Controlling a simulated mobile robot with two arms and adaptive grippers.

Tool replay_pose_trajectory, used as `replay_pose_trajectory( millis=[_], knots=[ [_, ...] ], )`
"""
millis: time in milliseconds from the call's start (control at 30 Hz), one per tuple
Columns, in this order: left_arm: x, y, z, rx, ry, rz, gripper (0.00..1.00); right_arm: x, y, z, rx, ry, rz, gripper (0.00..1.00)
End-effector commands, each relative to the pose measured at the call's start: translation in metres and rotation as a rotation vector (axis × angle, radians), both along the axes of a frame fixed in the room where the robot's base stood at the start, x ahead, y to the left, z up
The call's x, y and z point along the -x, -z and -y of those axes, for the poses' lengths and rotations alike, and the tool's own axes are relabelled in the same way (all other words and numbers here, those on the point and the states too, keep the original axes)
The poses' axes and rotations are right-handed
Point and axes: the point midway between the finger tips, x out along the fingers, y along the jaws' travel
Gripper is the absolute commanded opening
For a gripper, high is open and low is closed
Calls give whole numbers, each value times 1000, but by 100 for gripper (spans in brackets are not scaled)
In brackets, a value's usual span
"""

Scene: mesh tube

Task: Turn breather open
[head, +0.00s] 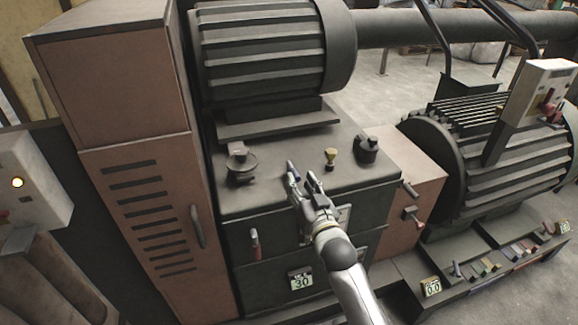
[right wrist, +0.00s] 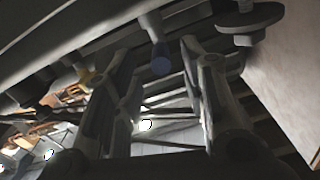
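My right gripper (head: 302,184) is over the top of the dark machine housing, its fingers apart. In the right wrist view, the open gripper (right wrist: 160,80) has a small blue-tipped stem (right wrist: 161,65) showing between its fingers, without visible contact. Three other fittings stand on the housing: a dark round one (head: 241,162) left of the gripper, a brass-coloured one (head: 331,158) right of it, and a black cap (head: 366,148) further right. No label shows which fitting is the breather. My left gripper is out of view.
A ribbed motor (head: 262,50) stands behind the housing top. A brown cabinet (head: 140,170) rises on the left. A red-handled lever (head: 255,242) and a display reading 30 (head: 301,281) are on the front. A second ribbed machine (head: 520,150) stands on the right.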

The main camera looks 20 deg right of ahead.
Motion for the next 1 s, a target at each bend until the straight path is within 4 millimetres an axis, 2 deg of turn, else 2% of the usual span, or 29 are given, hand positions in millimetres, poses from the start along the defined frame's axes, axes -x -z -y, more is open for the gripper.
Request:
replay_pose_trajectory(
  millis=[100,300,500,700,967,1000],
  knots=[
    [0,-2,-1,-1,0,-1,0,-21,-1,-1,0,-1,0,39],
    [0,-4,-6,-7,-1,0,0,-51,-1,-2,2,0,-1,39],
    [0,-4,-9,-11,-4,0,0,-71,0,-3,2,0,-1,39],
    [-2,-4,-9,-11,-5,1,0,-79,0,-3,1,0,-1,39],
    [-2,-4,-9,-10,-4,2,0,-80,1,-3,1,0,-1,39],
    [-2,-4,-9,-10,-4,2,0,-80,1,-3,1,0,-1,35]
  ],
)
